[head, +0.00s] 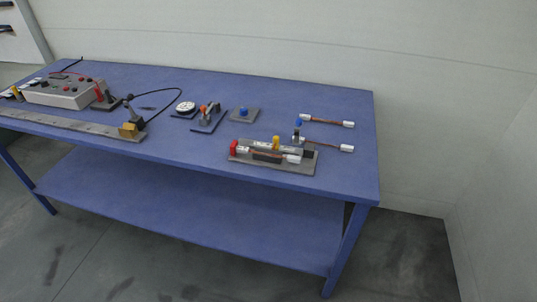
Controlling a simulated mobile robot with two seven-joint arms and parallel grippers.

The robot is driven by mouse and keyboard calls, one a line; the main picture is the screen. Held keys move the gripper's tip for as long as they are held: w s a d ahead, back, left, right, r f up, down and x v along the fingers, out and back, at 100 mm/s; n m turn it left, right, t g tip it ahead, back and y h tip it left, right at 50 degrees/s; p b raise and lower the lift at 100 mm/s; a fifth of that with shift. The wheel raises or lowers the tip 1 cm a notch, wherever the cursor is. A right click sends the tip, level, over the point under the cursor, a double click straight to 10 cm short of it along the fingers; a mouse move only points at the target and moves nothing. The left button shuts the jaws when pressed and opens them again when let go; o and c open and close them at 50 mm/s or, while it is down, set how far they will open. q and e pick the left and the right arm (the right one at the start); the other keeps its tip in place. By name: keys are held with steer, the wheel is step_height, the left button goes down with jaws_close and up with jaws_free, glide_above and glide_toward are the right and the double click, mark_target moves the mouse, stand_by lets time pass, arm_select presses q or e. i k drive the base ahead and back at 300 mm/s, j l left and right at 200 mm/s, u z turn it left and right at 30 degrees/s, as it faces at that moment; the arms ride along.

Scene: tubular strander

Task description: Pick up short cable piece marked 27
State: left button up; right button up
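Two short copper-coloured cable pieces with white ends lie at the right end of the blue table (345,180). The farther cable piece (326,120) lies near the back edge. The nearer cable piece (326,146) has its left end close to or behind a fixture (273,155) with a red end and a yellow knob. Another copper-coloured length with a white end lies on the fixture. Any number marks are too small to read, so I cannot tell which piece is marked 27. Neither of my grippers is in view.
A grey control box (65,93) stands at the left, with a long metal ruler-like bar (70,122) in front. Small blue-knobbed (243,113), red-tipped (208,115) and white dial (186,107) devices sit mid-table. The table's right end has bare room. A wall stands behind.

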mark_target(243, 150)
steer(key=i+l, duration=0.15)
steer(key=i, duration=0.3)
steer(key=i+u, duration=0.1)
steer(key=u, duration=1.15)
